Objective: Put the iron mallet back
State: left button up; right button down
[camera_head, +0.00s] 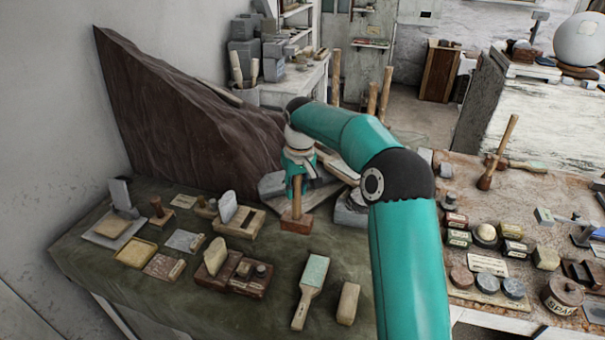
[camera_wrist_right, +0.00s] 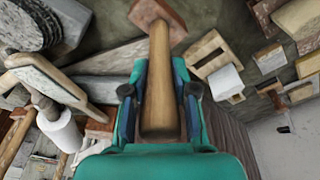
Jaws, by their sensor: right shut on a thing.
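The iron mallet has a pale wooden handle and a rusty brown block head (camera_head: 297,222). It is upright, head down, over the back right part of the green-covered table (camera_head: 190,300). I cannot tell whether the head touches the cloth. My right gripper (camera_head: 298,185) is shut around the handle, above the head. In the right wrist view the handle (camera_wrist_right: 160,85) runs between the two fingers, with the head (camera_wrist_right: 158,12) beyond them. My left gripper is not in view.
Wooden blocks, floats and small trays (camera_head: 135,252) cover the left of the green table. Grey slabs (camera_head: 350,208) lie close to the right of the mallet. A big brown draped form (camera_head: 190,120) stands behind. A rusty bench (camera_head: 560,190) on the right carries another mallet (camera_head: 497,155) and several tins.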

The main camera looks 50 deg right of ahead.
aim_at(298, 197)
jog(key=shift+d+f, duration=0.1)
jog(key=shift+f, duration=0.25)
notch_tip(298, 197, down, 4)
jog(key=b, duration=0.3)
jog(key=shift+f+b, duration=0.1)
jog(key=shift+b, duration=0.25)
jog(key=shift+s, duration=0.1)
jog(key=c, duration=1.3)
grip_release()
jog(key=shift+f, duration=0.1)
jog(key=o, duration=0.4)
